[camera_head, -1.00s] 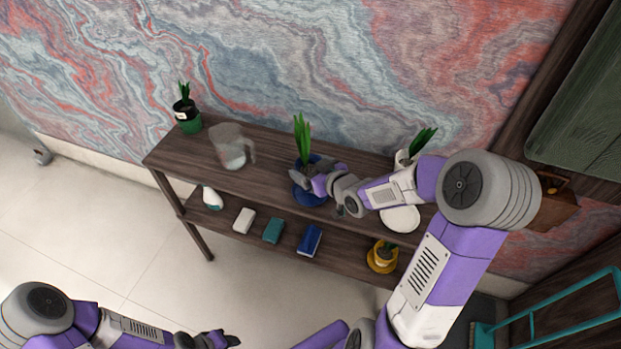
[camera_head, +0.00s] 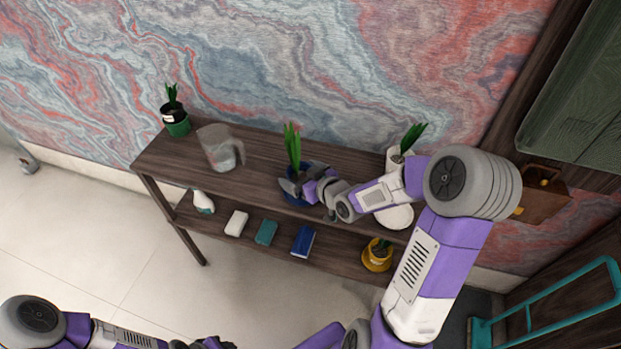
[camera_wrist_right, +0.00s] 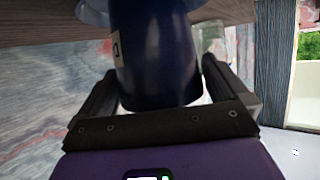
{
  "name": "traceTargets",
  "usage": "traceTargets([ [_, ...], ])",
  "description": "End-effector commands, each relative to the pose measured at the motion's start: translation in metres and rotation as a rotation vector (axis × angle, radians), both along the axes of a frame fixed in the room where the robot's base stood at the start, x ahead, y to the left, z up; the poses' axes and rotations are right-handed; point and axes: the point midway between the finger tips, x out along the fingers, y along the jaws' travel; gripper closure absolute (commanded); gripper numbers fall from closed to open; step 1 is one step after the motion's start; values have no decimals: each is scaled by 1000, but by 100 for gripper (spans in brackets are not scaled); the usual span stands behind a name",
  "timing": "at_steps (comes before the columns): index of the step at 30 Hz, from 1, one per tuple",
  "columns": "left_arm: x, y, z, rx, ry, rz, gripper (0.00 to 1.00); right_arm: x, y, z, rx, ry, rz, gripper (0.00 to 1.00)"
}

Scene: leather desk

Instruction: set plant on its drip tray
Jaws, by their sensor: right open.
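A plant with tall green leaves (camera_head: 292,146) stands in a dark blue pot at the middle of the upper shelf. The blue pot (camera_wrist_right: 155,50) fills the middle of the right wrist view. My right gripper (camera_head: 290,186) is at this pot. Its open fingers (camera_wrist_right: 158,88) lie on either side of the pot; I cannot tell whether they touch it. A blue drip tray (camera_head: 298,200) shows in part below the gripper. Whether the pot stands on it is hidden. My left gripper (camera_head: 216,343) is at the bottom edge, mostly cut off.
A clear jug (camera_head: 220,148) and a plant in a green pot (camera_head: 176,122) stand to the left. A white pot (camera_head: 394,160) and white tray (camera_head: 397,217) are to the right. Below are a yellow pot (camera_head: 378,258), a blue book (camera_head: 303,241) and a spray bottle (camera_head: 203,201).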

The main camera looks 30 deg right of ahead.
Motion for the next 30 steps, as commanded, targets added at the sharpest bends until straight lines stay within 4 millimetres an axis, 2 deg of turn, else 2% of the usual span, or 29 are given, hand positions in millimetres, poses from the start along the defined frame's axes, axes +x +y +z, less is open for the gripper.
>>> traceTargets([
  [5,0,0,13,0,0,0,60,-24,-4,15,-3,1,-2,0],
  [11,0,0,33,0,0,0,60,-69,-9,35,-2,2,-5,0],
  [12,0,0,21,0,-1,-1,60,-70,-10,31,-5,-7,0,0],
  [15,0,0,3,0,1,0,60,-74,-10,30,-2,-8,5,0],
  [21,0,0,-22,0,0,0,60,-86,-11,33,-5,-6,2,0],
  [30,0,0,-35,0,0,0,60,-106,-13,45,-3,-2,2,0],
])
